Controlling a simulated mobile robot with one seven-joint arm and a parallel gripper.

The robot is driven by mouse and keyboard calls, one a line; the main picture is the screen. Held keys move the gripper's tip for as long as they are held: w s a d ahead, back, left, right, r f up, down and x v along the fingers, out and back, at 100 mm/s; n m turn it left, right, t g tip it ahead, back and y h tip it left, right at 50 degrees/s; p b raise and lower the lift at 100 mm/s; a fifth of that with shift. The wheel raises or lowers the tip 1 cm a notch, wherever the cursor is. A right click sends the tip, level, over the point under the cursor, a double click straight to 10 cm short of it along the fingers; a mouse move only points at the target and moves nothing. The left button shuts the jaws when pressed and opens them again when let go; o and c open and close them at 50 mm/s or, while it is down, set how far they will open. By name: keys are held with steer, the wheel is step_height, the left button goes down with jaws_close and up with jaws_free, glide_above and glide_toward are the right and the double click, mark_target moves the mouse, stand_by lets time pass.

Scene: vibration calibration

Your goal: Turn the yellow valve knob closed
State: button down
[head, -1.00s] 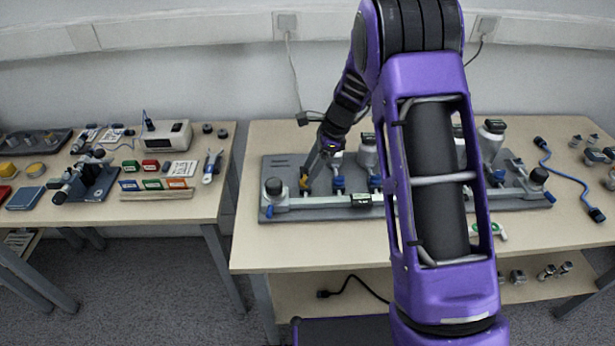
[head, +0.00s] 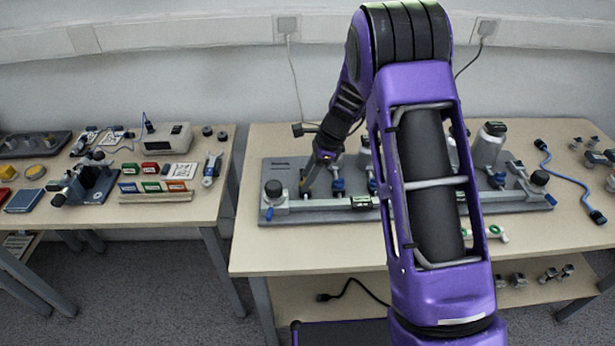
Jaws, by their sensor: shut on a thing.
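The grey manifold plate (head: 400,212) lies on the right-hand table, with a pipe, several blue valve fittings and black-capped knobs on it. My gripper (head: 305,186) reaches down at the plate's left part, just above the left end of the pipe. Its jaws are shut on the yellow valve knob, which is mostly hidden by the fingers at this size. The knob's angle cannot be told. My purple arm covers the middle of the plate.
A black-topped post (head: 273,189) stands close to the left of my gripper. A blue valve fitting (head: 338,186) is close to its right. A blue cable (head: 565,178) lies at the table's right. The left table (head: 185,211) holds tools and boxes.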

steer(key=shift+n, duration=0.3)
steer(key=n+g+p, duration=0.1)
steer(key=n+p, duration=0.1)
steer(key=n, duration=0.1)
steer(key=shift+w+g, duration=0.1)
steer(key=shift+g, duration=0.2)
steer(key=n, duration=0.2)
steer(key=n+g+h+p, duration=0.1)
steer(key=n, duration=0.1)
steer(key=shift+w+a+n+g, duration=0.1)
steer(key=shift+n+g, duration=0.2)
steer(key=shift+n, duration=0.1)
steer(key=n, duration=0.2)
steer(key=n+h, duration=0.1)
steer(key=n, duration=0.1)
steer(key=shift+w+a+n+g+h+p, duration=0.1)
steer(key=shift+n+g+h+p, duration=0.2)
steer(key=shift+g+p, duration=0.1)
steer(key=n+h, duration=0.1)
steer(key=n, duration=0.3)
steer(key=shift+a+n+h, duration=0.1)
steer(key=shift+n+h, duration=0.3)
steer(key=shift+g, duration=0.3)
steer(key=c, duration=0.5)
jaws_free()
